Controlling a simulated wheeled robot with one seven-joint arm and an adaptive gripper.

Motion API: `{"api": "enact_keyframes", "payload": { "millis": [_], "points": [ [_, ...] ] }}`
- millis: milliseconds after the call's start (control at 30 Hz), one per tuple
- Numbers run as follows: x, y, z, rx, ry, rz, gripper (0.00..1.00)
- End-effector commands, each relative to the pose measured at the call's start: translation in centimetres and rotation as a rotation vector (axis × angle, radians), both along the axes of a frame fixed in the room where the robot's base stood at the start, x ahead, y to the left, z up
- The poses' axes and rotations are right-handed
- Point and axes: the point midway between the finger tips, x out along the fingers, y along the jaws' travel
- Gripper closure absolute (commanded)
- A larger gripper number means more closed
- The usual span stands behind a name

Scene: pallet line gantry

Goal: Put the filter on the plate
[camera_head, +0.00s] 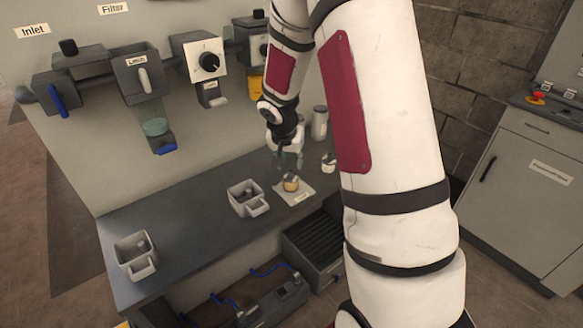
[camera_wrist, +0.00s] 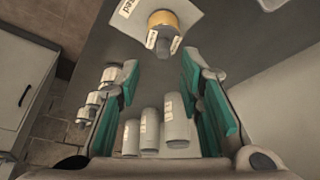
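The filter appears to be a short orange-yellow cylinder (camera_head: 291,184) with a grey top part. It stands on a pale, flat, labelled plate (camera_head: 303,197) on the dark bench. My gripper (camera_head: 290,158) is just above and behind the cylinder. In the wrist view its teal fingers (camera_wrist: 160,75) are spread apart with nothing held between them, and the cylinder is beyond the fingertips.
Two grey open bins (camera_head: 247,198) (camera_head: 136,256) stand on the bench to the left. Pale labelled canisters (camera_wrist: 175,122) stand close below and between the fingers in the wrist view. Wall-mounted units, including a latch housing (camera_head: 137,72), hang above. The bench between the bins is clear.

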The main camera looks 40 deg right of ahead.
Motion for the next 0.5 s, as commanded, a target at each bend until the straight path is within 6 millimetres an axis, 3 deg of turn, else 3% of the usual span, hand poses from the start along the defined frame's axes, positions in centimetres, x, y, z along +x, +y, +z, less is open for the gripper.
{"api": "enact_keyframes", "payload": {
  "millis": [200,500],
  "points": [
    [-1.0,1.2,4.0,-0.001,-0.002,-0.001,0.66],
    [-1.8,2.2,6.7,-0.003,-0.001,0.010,0.66]
  ]
}}
